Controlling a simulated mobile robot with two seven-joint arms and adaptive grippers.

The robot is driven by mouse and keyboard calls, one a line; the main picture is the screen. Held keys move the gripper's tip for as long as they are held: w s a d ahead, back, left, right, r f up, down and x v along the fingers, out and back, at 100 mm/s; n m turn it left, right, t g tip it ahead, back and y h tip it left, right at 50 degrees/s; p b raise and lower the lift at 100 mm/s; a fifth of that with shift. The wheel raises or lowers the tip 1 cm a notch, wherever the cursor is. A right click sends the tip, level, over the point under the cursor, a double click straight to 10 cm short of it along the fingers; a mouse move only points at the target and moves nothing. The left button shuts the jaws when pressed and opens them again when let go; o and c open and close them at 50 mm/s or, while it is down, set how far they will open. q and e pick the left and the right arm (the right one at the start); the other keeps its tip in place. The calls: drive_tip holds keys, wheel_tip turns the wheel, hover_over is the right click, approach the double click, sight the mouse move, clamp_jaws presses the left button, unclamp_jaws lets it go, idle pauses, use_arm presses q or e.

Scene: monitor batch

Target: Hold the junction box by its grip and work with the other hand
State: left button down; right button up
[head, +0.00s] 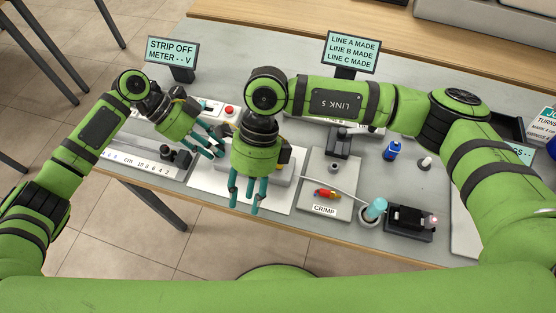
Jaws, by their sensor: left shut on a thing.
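The junction box (284,166) is a pale block on a white mat (285,199), largely hidden behind my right gripper. My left gripper (217,148) is at the box's left side, its teal fingers shut on what appears to be the grip, which they mostly hide. My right gripper (244,205) hangs in front of the box, fingers apart and pointing down over the mat. I see nothing between them. A thin pale cable (335,189) runs right from the box area. One sign (172,51) reads "STRIP OFF METER -- V"; another (351,48) reads "LINE A MADE, LINE B MADE, LINE C MADE".
Right of the mat is a board labelled CRIMP (325,210) with a red-and-yellow tool (327,194). Beyond are a teal-topped cup (375,207), a black device (408,222) and a blue bottle (392,150). A ruler (140,163) lies left. A red button (229,110) sits behind.

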drive_tip(key=w+d+r+t+h, duration=0.1)
drive_tip(key=w+d, duration=0.1)
drive_tip(key=w, duration=0.1)
drive_tip(key=w+d+r+t, duration=0.1)
drive_tip(key=w+d+t, duration=0.1)
drive_tip(key=w, duration=0.1)
drive_tip(key=w+d+r+t+h, duration=0.1)
drive_tip(key=w+d+t, duration=0.1)
drive_tip(key=w, duration=0.1)
drive_tip(key=shift+w+d+r+h, duration=0.15)
drive_tip(key=shift+w+r+h, duration=0.1)
drive_tip(key=shift+r+h, duration=0.1)
drive_tip(key=shift+w+d, duration=0.1)
drive_tip(key=shift+w, duration=0.05)
drive_tip(key=shift+f, duration=3.4)
clamp_jaws()
